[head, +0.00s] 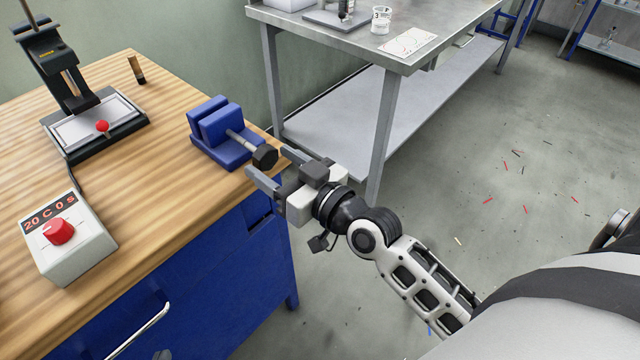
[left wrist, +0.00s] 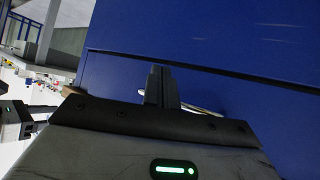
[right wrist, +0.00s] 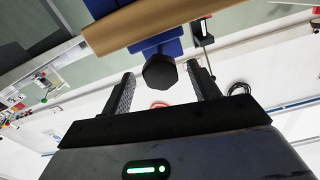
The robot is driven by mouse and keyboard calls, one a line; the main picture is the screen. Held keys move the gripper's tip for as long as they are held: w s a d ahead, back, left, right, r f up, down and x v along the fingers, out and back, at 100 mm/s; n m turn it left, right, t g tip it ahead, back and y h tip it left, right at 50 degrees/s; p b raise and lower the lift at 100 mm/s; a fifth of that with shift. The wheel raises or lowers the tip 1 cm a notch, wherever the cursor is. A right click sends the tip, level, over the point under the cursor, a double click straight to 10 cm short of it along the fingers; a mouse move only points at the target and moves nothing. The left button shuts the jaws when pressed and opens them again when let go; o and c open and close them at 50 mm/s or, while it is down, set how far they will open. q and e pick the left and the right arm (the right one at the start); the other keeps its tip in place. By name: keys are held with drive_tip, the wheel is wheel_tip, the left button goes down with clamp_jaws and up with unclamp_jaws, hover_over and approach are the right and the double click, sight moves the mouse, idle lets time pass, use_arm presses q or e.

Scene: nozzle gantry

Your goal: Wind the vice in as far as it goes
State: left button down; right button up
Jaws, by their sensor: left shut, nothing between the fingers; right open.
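The blue vice (head: 212,128) stands at the bench's right edge, its two jaw blocks close together; the gap width is hard to judge. A grey screw runs from it to a dark hexagonal knob (head: 265,156), facing the bench edge. My right gripper (head: 268,162) is open at the knob. In the right wrist view the knob (right wrist: 160,73) sits between the two fingertips, with visible space either side; the fingers are not closed on it. My left gripper (left wrist: 161,72) is shut and empty in the left wrist view, before a blue cabinet panel; the head view does not show it.
The wooden bench (head: 150,190) also carries a black stand with a plate (head: 95,130), a control box (head: 65,235) with a red dial and a small dark tube (head: 136,68). A grey metal table (head: 330,40) stands behind. Open floor lies right.

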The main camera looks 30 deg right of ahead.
use_arm(q)
drive_tip(key=shift+d+f+b, duration=0.15)
drive_tip(key=shift+f+b, duration=0.05)
drive_tip(key=shift+b, duration=0.55)
use_arm(e)
drive_tip(key=v, duration=1.3)
drive_tip(key=shift+s, duration=0.25)
